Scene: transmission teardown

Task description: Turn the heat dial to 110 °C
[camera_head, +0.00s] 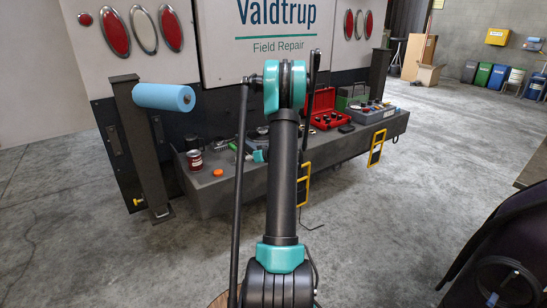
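I cannot make out a heat dial or its scale at this size. A grey control box (372,114) with several small coloured knobs or buttons on top sits at the right end of the truck's dark rear deck. I cannot tell whether the dial is on it. My gripper cannot be made out. My black and teal arm rises through the middle of the view and hides part of the deck. A small teal part shows just left of the arm, low over the deck, and I cannot tell what it is.
On the dark deck (222,187) are an open red case (326,108), a green box (350,97), a red-brown can (194,160) and an orange cap (217,172). A blue roll (164,97) juts from a left post. Yellow steps (376,149) hang in front.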

